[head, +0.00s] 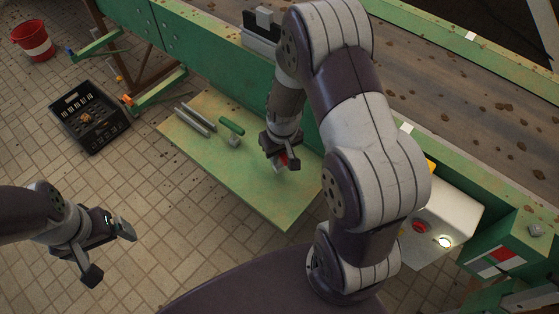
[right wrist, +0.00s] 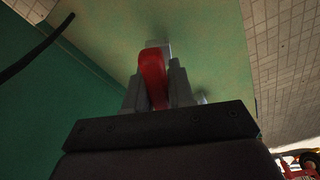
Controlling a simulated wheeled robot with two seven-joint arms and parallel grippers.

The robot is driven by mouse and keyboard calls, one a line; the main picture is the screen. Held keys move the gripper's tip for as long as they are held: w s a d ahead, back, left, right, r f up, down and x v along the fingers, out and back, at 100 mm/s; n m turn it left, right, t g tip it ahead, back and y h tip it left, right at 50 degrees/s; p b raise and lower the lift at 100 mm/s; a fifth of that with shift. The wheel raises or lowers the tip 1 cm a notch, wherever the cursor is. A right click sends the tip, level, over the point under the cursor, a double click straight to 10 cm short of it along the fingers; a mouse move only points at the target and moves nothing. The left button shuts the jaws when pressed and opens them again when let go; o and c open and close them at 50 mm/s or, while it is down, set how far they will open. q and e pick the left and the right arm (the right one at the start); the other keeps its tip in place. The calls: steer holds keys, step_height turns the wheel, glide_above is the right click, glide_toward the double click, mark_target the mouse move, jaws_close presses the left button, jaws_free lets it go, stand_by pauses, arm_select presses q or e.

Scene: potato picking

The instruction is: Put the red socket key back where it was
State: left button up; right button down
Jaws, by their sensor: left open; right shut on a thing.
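The red socket key (head: 284,158) is mostly hidden by my right gripper (head: 280,154), which is shut on it above the right part of the green board (head: 265,200). In the right wrist view, its red handle (right wrist: 153,78) stands between the two grey fingers, with a grey part beyond it over the board. Whether the key touches the board I cannot tell. My left gripper (head: 110,253) is open and empty over the tiled floor at the lower left.
A green-handled key (head: 231,126) and two grey rods (head: 195,120) lie on the board's left part. A green conveyor wall rises behind it. A white box (head: 447,210) is at right.

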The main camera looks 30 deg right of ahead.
mark_target(279, 164)
step_height(279, 164, down, 3)
steer(key=shift+f, duration=0.1)
steer(key=shift+f+b, duration=0.2)
steer(key=shift+b, duration=0.15)
steer(key=c, duration=1)
jaws_free()
steer(key=shift+o, duration=0.2)
steer(key=r, duration=0.4)
steer(key=s+r+p, duration=0.1)
steer(key=r, duration=0.3)
steer(key=r+p, duration=0.1)
steer(key=r, duration=0.3)
steer(key=shift+s, duration=0.25)
steer(key=s+a+r, duration=0.5)
steer(key=s, duration=0.2)
steer(key=shift+s+a, duration=0.2)
steer(key=shift+s, duration=0.1)
